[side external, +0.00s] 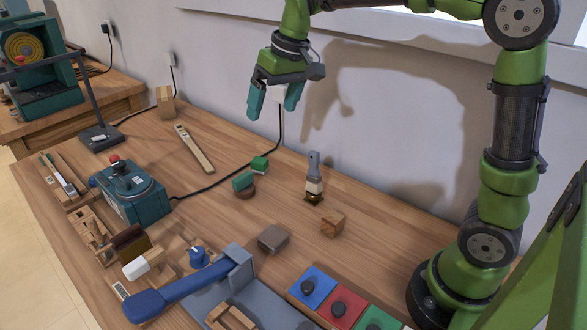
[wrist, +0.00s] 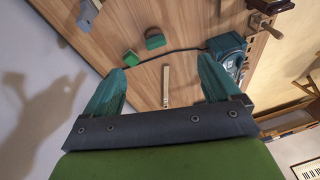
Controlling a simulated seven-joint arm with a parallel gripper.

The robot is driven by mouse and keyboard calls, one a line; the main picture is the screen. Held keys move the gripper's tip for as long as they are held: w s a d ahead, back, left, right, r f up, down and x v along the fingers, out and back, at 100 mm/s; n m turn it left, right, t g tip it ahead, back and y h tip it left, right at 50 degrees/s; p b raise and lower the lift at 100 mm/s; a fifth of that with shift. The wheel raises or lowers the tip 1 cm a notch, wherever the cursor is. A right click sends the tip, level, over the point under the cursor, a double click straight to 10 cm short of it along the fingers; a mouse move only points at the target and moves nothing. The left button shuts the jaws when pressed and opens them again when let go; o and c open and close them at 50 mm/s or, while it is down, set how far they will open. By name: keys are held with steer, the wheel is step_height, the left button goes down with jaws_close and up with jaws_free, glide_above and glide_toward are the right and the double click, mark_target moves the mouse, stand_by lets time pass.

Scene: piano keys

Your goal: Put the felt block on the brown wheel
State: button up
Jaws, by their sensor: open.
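Two small green blocks that look like felt lie mid-table. The rear green block (side external: 260,164) sits on the wood; it also shows in the wrist view (wrist: 130,57). The front green block (side external: 242,181) appears to rest on or against a round reddish-brown piece (side external: 246,194), which may be the brown wheel. That block also shows in the wrist view (wrist: 155,41). I cannot tell which green block is the felt block. My gripper (side external: 273,108) is open and empty, high above the rear of the table near the wall. Its fingers also show in the wrist view (wrist: 160,68).
A grey-handled tool (side external: 313,177) stands upright right of the blocks, with a wooden cube (side external: 333,223) nearby. A teal box (side external: 133,192) stands left. A blue lever (side external: 180,287) and coloured button panels (side external: 312,287) lie in front. A cable crosses behind the blocks.

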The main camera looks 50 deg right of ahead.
steer(key=s+a+f+m+t, duration=0.1)
steer(key=s+f+m+t, duration=0.1)
steer(key=s, duration=1.7)
steer(key=shift+s+f+t+y, duration=0.15)
steer(key=shift+f+t+y, duration=0.4)
steer(key=shift+t, duration=0.55)
